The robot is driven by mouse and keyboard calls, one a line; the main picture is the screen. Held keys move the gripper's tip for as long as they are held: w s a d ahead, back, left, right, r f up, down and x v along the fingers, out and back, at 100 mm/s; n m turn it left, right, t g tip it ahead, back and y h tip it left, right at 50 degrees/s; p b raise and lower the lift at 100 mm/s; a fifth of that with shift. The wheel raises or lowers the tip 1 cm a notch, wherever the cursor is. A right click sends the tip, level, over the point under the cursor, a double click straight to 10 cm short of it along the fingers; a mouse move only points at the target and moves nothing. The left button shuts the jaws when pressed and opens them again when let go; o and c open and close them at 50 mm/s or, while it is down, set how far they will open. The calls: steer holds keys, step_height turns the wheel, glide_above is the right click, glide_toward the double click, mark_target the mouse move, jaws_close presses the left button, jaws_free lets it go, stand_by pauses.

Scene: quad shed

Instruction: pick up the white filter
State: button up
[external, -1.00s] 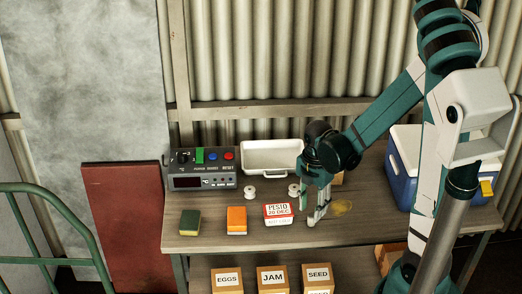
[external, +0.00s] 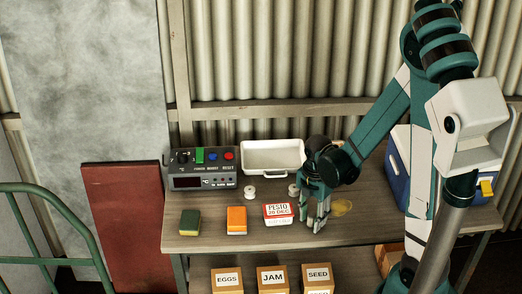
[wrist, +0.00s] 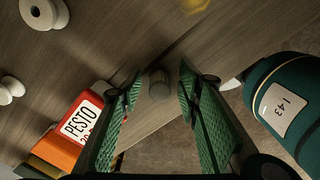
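My gripper (external: 317,222) is low over the table's front edge, just right of the pesto box (external: 278,213).
A green sponge block (external: 190,222) and an orange box (external: 236,220) stand left of the pesto box. A control box (external: 203,168), a white tray (external: 272,157) and a blue cooler (external: 398,175) are at the back. A yellow patch (external: 342,207) lies right of my gripper.

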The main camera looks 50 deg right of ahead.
mark_target(312, 214)
stand_by(0.3)
steer(key=c, duration=0.8)
steer(key=shift+r, duration=0.15)
steer(key=shift+r+p, duration=1.4)
steer(key=shift+r, duration=3.45)
